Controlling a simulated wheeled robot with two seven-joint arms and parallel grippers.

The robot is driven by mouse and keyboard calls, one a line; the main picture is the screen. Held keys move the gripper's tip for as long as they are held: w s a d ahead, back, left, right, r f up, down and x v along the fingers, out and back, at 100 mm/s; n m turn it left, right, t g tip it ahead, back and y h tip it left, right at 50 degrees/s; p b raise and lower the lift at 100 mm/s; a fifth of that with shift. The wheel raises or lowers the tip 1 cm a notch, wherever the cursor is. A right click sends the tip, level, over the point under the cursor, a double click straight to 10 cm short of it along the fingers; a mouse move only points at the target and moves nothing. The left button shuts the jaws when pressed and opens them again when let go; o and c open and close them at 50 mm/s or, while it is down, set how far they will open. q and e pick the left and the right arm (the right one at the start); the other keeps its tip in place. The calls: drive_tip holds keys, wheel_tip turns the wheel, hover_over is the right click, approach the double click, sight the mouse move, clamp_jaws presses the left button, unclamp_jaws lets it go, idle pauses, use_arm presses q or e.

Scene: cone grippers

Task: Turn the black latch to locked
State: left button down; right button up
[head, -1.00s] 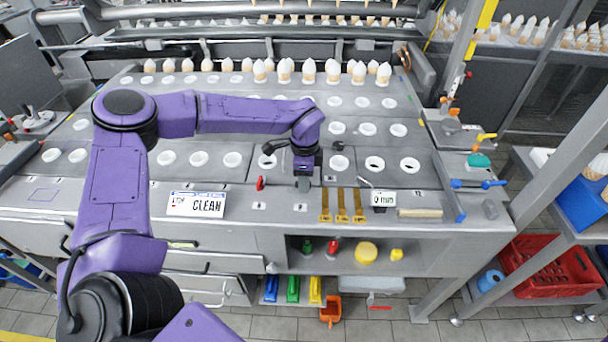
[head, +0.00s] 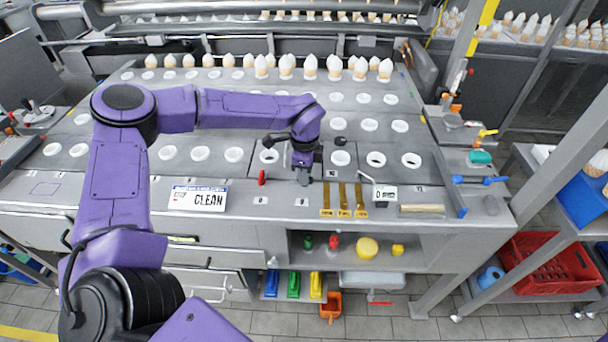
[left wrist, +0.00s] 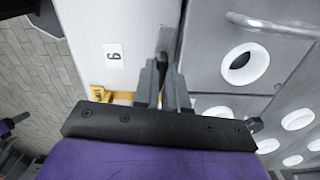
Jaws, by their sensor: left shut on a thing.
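My left gripper (head: 304,179) is at the front edge of the grey machine deck, above a small label with a 9 (head: 303,201). In the left wrist view its two grey fingers (left wrist: 164,84) are close together around a narrow dark piece (left wrist: 164,42) that stands at the deck edge beside the 9 label. This piece looks like the black latch; the fingers hide most of it, so I cannot tell its angle. My right gripper is not in view.
White-rimmed holes (head: 341,158) lie behind the gripper.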

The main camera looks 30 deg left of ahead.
use_arm(q)
drive_tip(key=m+b, duration=0.1)
drive_tip(key=m, duration=0.3)
drive_tip(key=shift+f, duration=0.15)
drive_tip(key=m, duration=0.4)
drive_tip(key=shift+m+b, duration=0.4)
drive_tip(key=m, duration=0.3)
drive_tip(key=shift+d+m, duration=0.1)
drive_tip(key=shift+m, duration=0.2)
drive_tip(key=shift+m+p, duration=0.4)
drive_tip(key=shift+m, duration=1.6)
drive_tip(key=shift+s+f, duration=0.1)
drive_tip(key=c, duration=1.2)
unclamp_jaws()
drive_tip(key=shift+c, duration=0.2)
drive_tip(key=shift+o, duration=0.3)
